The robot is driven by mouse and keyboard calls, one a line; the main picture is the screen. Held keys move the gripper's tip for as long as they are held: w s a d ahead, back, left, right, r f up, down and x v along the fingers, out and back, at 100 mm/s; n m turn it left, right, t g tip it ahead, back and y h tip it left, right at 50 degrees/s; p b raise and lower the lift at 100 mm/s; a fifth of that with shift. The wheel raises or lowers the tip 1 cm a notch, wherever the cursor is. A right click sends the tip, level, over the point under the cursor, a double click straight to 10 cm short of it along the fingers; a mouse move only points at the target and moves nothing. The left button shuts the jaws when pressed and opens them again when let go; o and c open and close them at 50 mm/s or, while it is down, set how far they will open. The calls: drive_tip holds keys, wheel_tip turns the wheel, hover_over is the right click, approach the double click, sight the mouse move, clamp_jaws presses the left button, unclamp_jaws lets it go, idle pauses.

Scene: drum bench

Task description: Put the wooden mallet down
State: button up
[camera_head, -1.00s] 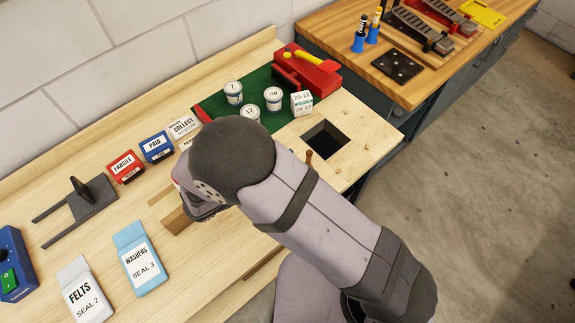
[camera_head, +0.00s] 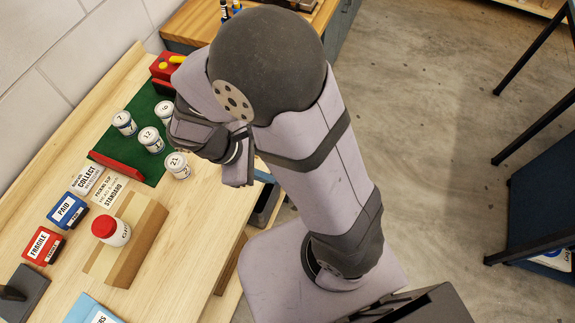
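I cannot make out the wooden mallet in the head view; my arm hides part of the bench. My gripper (camera_head: 238,168) is partly hidden by my wrist and forearm, over the bench's right edge, to the right of a white numbered tub (camera_head: 178,165). Its fingers are too covered to show whether they are open or shut, or whether they hold anything. The pale wooden bench top (camera_head: 190,235) runs diagonally below.
More numbered tubs (camera_head: 151,139) stand on a green mat (camera_head: 160,172) with a red bar (camera_head: 115,165) along its near edge. Blue (camera_head: 68,210) and red (camera_head: 43,246) label blocks lie left.

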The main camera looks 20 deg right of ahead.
drive_tip(key=s+d+m+y, duration=0.1)
drive_tip(key=m+y, duration=0.1)
drive_tip(key=m, duration=0.2)
drive_tip(key=d+r+m+y, duration=0.1)
drive_tip(key=m+y, duration=0.1)
drive_tip(key=m, duration=0.2)
drive_tip(key=s+r+m+t+y, duration=0.1)
drive_tip(key=m+y, duration=0.1)
drive_tip(key=m, duration=0.2)
drive_tip(key=shift+s+d+r+m+y, duration=0.15)
drive_tip(key=shift+s+d+m+y, duration=0.15)
drive_tip(key=shift+d+m+y, duration=0.1)
idle(0.4)
